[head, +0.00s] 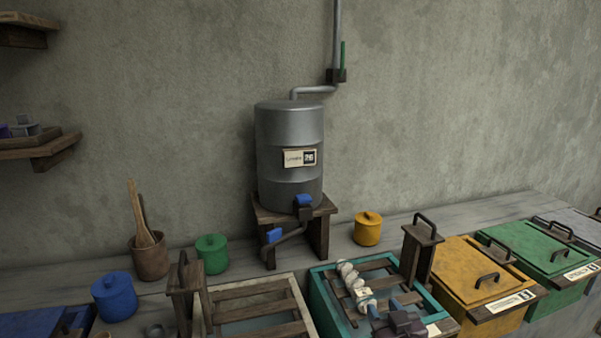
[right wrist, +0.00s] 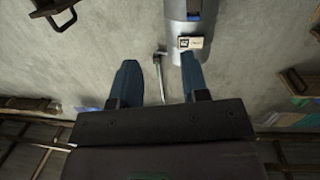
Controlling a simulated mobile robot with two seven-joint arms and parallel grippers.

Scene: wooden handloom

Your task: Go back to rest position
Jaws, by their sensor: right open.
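My right gripper (head: 384,308) shows at the bottom of the head view, in front of part of the teal tub (head: 318,300). Its two blue fingers also show in the right wrist view (right wrist: 160,82), spread apart with nothing between them. They point toward the wall and the metal drum. A white twisted skein (head: 349,274) with a small label lies across the wooden slats of the teal tub, just beyond the fingers and apart from them as far as I can tell. My left gripper is not in view.
A metal drum (head: 290,130) stands on a wooden stand (head: 318,233) by the wall. Lidded yellow (head: 465,270) and green (head: 525,248) bins stand at right. A pale slatted tub (head: 305,315), an orange jar (head: 367,228), green jar (head: 212,253) and blue jar (head: 114,296) line the bench.

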